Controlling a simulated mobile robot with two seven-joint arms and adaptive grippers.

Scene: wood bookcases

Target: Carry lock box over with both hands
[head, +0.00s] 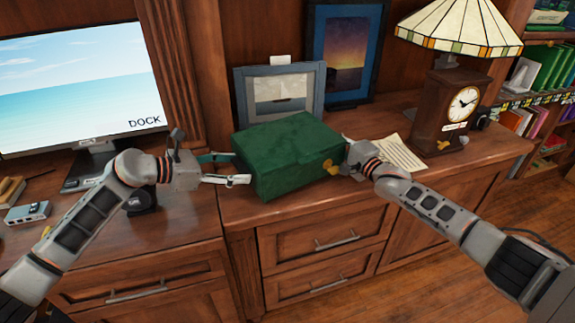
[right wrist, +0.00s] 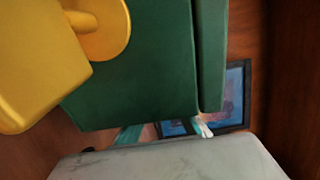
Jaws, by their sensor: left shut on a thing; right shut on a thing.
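The green lock box (head: 285,150) is between my two grippers over the middle of the wooden desk. Its lid is closed and a gold fitting (head: 327,166) is on its right side. I cannot tell whether its base touches the desk. My left gripper (head: 240,168) is shut on the box's left side, its pale fingers spread along it. My right gripper (head: 347,160) is at the box's right side and shut on it; its fingers are mostly hidden in the head view. In the right wrist view, the green box (right wrist: 140,75) and a large yellow fitting (right wrist: 45,60) fill the upper left.
Behind the box stand a grey picture frame (head: 240,97) and a blue-framed sunset picture (head: 343,50). Papers (head: 395,153), a clock lamp (head: 455,110) and a bookcase (head: 545,100) are to the right. A monitor (head: 80,85) stands left. The desktop right of the papers is partly clear.

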